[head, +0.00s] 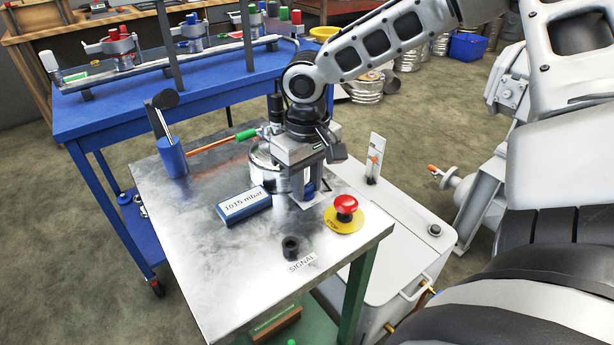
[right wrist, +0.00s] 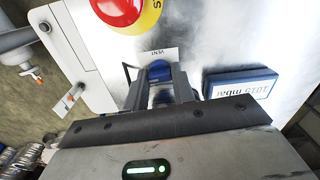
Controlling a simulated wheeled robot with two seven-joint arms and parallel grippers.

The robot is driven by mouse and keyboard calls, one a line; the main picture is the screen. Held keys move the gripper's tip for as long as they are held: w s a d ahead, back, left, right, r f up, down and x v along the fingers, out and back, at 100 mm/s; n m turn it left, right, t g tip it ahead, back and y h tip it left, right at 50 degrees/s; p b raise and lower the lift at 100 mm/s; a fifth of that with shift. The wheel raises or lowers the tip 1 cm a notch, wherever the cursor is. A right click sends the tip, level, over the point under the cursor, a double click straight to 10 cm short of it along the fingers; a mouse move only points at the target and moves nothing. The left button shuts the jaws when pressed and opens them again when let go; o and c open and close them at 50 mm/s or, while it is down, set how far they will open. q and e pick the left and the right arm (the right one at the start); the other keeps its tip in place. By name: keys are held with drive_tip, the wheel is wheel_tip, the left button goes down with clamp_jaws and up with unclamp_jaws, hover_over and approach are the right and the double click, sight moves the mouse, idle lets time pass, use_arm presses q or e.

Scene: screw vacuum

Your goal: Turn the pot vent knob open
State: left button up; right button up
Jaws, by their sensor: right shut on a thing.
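The vent knob is a small blue knob (right wrist: 160,68) between my fingertips in the right wrist view, just beside a white VENT label (right wrist: 152,53). In the head view a bit of its blue (head: 309,190) shows under my right gripper (head: 306,196). My right gripper points down at the steel table top and is shut on the knob; its fingers (right wrist: 160,84) stand on either side of it. The metal pot (head: 262,170) stands behind the gripper, partly hidden by it. My left gripper is not in view.
A blue display (head: 244,205) reading 1015 mbar lies left of the gripper. A red stop button (head: 345,204) on a yellow disc is close at right. A black signal piece (head: 290,247) stands in front.

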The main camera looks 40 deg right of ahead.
sight(307, 186)
drive_tip(key=shift+m, duration=0.5)
drive_tip(key=o, duration=0.7)
drive_tip(key=shift+r, duration=0.1)
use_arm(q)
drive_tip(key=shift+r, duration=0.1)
use_arm(e)
drive_tip(key=shift+r, duration=0.1)
drive_tip(key=shift+r, duration=0.3)
use_arm(q)
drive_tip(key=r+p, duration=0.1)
drive_tip(key=p, duration=0.2)
use_arm(e)
wheel_tip(307, 186, up, 15)
